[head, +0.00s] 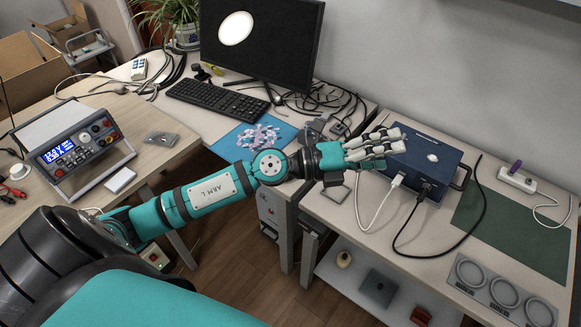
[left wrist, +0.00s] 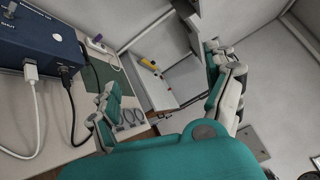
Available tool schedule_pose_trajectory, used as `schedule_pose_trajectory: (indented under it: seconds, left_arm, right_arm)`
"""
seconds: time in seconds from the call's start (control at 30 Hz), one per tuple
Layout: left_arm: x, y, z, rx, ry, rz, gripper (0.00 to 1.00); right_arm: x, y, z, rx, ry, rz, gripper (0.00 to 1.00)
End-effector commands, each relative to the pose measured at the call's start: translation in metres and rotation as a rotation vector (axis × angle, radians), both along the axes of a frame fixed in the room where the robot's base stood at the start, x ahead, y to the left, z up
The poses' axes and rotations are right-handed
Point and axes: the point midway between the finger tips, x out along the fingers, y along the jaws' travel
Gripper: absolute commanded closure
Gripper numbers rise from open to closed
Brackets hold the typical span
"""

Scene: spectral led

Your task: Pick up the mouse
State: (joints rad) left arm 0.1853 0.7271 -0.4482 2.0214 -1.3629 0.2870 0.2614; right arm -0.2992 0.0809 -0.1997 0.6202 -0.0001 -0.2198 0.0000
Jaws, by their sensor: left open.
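My left gripper (head: 374,148) reaches across the desks from the left, with its pale fingers over the left end of the blue box in the head view. In the left wrist view its fingers stand wide apart, with nothing held between them (left wrist: 166,88). I cannot clearly make out the mouse in either view. My right gripper is in neither view.
The blue box (head: 430,158), also in the left wrist view (left wrist: 38,62), has white and black cables plugged in. A monitor (head: 262,40), tangled cables and a blue mat (head: 229,146) lie beyond my arm. A power supply (head: 75,150) stands left. The green mat (head: 510,232) looks bare.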

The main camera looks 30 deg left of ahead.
Motion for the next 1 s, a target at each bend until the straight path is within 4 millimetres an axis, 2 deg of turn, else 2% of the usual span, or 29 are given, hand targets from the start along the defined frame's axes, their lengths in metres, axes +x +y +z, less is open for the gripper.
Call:
schedule_pose_trajectory:
  seconds: [0.03, 0.07, 0.13, 0.17, 0.23, 0.3, 0.4, 0.5, 0.6, 0.67, 1.0]
  left_arm:
    - [0.004, 0.007, -0.020, 0.196, -0.016, -0.064, 0.14]
    - [0.006, 0.014, -0.035, 0.311, -0.013, -0.098, 0.14]
    - [0.012, 0.044, -0.070, 0.581, 0.020, -0.153, 0.14]
    - [0.015, 0.062, -0.083, 0.692, 0.045, -0.164, 0.14]
    - [0.022, 0.113, -0.107, 0.931, 0.120, -0.168, 0.14]
    - [0.026, 0.166, -0.119, 1.128, 0.206, -0.147, 0.14]
    - [0.026, 0.228, -0.122, 1.321, 0.319, -0.102, 0.14]
    - [0.024, 0.262, -0.121, 1.418, 0.388, -0.070, 0.14]
    - [0.025, 0.274, -0.127, 1.451, 0.416, -0.058, 0.14]
    - [0.027, 0.275, -0.136, 1.455, 0.420, -0.058, 0.14]
    - [0.055, 0.271, -0.207, 1.450, 0.417, -0.060, 0.14]
  right_arm:
    - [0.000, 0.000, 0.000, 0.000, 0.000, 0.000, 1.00]
    - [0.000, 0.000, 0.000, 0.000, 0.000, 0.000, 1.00]
    - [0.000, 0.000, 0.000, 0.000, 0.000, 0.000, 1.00]
    - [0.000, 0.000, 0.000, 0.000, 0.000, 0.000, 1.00]
    - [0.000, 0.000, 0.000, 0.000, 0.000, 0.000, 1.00]
    - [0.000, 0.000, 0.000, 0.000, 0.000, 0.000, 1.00]
    - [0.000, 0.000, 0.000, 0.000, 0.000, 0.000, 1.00]
    - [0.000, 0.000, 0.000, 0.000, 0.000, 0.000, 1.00]
    - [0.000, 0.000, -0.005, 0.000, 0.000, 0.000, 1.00]
    - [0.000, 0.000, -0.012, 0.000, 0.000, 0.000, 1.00]
    - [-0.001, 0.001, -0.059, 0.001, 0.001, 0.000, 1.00]
